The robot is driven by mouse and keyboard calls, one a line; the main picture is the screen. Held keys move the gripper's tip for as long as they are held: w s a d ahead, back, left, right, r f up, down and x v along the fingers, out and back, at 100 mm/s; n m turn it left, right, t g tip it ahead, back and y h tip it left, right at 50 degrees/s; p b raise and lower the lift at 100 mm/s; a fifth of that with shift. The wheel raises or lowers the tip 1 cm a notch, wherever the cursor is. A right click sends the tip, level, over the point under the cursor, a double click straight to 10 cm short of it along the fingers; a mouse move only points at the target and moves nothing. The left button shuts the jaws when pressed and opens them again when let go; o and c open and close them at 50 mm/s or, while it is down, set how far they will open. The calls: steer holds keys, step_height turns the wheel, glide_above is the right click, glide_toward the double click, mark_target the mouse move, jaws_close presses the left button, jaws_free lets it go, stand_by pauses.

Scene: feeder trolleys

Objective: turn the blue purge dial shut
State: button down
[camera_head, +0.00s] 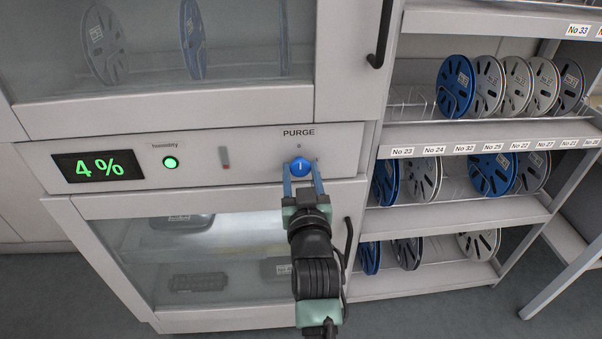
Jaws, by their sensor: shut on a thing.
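The blue purge dial (299,167) is on the cabinet's control strip, under the word PURGE. A pale line shows on its face and looks roughly upright; its exact angle is too small to read. My gripper (302,178) reaches up from below, with its blue fingers on either side of the dial and shut on it. The fingertips hide the dial's lower sides. The humidity display (98,166) on the left reads 4 % in green, and a round green light (170,162) beside it is lit.
Glass doors lie above and below the strip, with a black upper handle (381,35) and a lower handle (348,243) close to my arm's right side. A rack (455,215) of blue and grey reels stands at the right. Grey floor (440,312) is clear in front.

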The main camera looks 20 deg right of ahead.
steer(key=shift+f, duration=0.1)
steer(key=shift+c, duration=1.5)
jaws_free()
steer(key=v, duration=1.3)
steer(key=shift+r, duration=0.2)
